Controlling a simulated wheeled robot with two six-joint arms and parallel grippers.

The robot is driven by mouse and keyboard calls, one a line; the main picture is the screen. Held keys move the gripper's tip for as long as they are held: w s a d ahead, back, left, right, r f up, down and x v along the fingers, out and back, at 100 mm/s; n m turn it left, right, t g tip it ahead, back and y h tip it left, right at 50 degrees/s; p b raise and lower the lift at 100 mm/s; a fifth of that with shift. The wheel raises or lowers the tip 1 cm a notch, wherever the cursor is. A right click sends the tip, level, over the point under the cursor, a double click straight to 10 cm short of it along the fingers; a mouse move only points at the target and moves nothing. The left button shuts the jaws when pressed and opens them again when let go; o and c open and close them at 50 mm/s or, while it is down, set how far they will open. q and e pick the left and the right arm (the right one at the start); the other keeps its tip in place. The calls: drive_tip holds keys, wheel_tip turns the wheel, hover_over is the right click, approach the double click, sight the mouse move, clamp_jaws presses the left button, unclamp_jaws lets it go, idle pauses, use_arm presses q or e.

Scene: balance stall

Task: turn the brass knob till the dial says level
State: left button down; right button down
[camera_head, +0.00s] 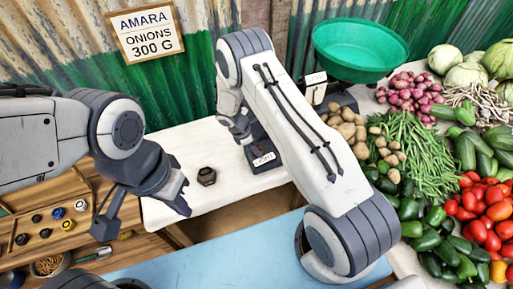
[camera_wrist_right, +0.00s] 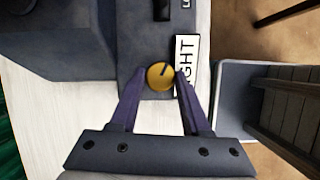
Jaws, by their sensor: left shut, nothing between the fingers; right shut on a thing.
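The brass knob (camera_wrist_right: 160,76) shows in the right wrist view as a round yellow disc with a dark line across its upper part. My right gripper (camera_wrist_right: 161,80) is shut on it, one finger at each side. Beside it is the white dial plate (camera_wrist_right: 187,60), its visible letters reading "IGHT", partly covered by a finger. In the head view this plate (camera_head: 263,159) sits on the dark scale base (camera_head: 252,150); my right arm hides the knob there. My left gripper (camera_head: 180,203) is shut and empty, in front of the white table, away from the scale.
A small dark weight (camera_head: 207,176) stands on the white table (camera_head: 185,150). A green pan (camera_head: 362,50) is at the back, with another white card (camera_head: 316,88) near it. Vegetables crowd the right. A wooden tray of small weights (camera_head: 45,220) lies left. Bare table separates weight and scale.

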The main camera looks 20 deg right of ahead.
drive_tip(key=m+b, duration=0.1)
drive_tip(key=m, duration=0.1)
drive_tip(key=m+g+b, duration=0.1)
drive_tip(key=m+b, duration=0.1)
drive_tip(key=shift+w+f+g+y, duration=0.15)
drive_tip(key=shift+w+g+y, duration=0.05)
drive_tip(key=shift+g+y, duration=0.1)
drive_tip(key=m+g+b, duration=0.1)
drive_tip(key=m+b, duration=0.1)
drive_tip(key=m, duration=0.2)
drive_tip(key=shift+w+d+y+b, duration=0.1)
drive_tip(key=shift+y+b, duration=0.25)
drive_tip(key=shift+y, duration=0.05)
drive_tip(key=shift+r+m, duration=0.2)
drive_tip(key=shift+m, duration=0.2)
drive_tip(key=shift+c, duration=1.9)
unclamp_jaws()
drive_tip(key=b+v, duration=0.2)
drive_tip(key=v, duration=0.8)
drive_tip(key=shift+w, duration=0.25)
